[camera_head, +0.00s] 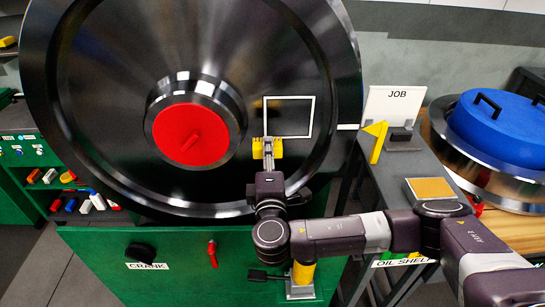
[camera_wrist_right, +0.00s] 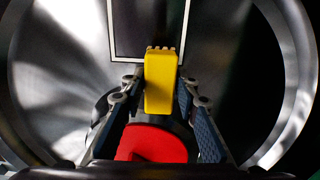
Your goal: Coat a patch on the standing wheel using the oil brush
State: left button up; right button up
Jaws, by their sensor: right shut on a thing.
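The large dark wheel (camera_head: 110,40) stands upright, with a red hub cap (camera_head: 180,140) at its centre. A white square outline (camera_head: 313,118) marks a patch on its face, right of the hub. It also shows in the right wrist view (camera_wrist_right: 112,30). My right gripper (camera_head: 267,165) is shut on the yellow oil brush (camera_head: 277,149), which also shows in the right wrist view (camera_wrist_right: 160,85). The brush head is close to the outline's lower edge, at its lower left corner in the head view. I cannot tell whether the bristles touch the wheel. My left gripper is not in view.
A grey shelf labelled OIL SHELF (camera_head: 403,262) stands right of the wheel, with a JOB sign (camera_head: 395,105) and a yellow flag (camera_head: 376,140). A blue lidded thing (camera_head: 495,125) sits farther right. A green base with a CRANK label (camera_head: 147,266) is below the wheel.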

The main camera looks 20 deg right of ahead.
jog(key=b+x, duration=0.1)
jog(key=x, duration=0.2)
jog(key=shift+w+d, duration=0.15)
jog(key=shift+d, duration=0.15)
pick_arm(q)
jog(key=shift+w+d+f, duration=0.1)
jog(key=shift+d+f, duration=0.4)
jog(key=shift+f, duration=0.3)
pick_arm(e)
jog(key=shift+x, duration=1.25)
pick_arm(q)
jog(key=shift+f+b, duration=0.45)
jog(key=shift+b, duration=0.25)
pick_arm(e)
jog(key=shift+x, duration=0.9)
jog(key=shift+s+d+f, duration=0.1)
jog(key=shift+s+d, duration=0.2)
jog(key=shift+d, duration=0.6)
jog(key=shift+s+d, duration=0.3)
jog(key=shift+d, duration=0.65)
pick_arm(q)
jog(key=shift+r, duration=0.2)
pick_arm(e)
jog(key=shift+d, duration=0.15)
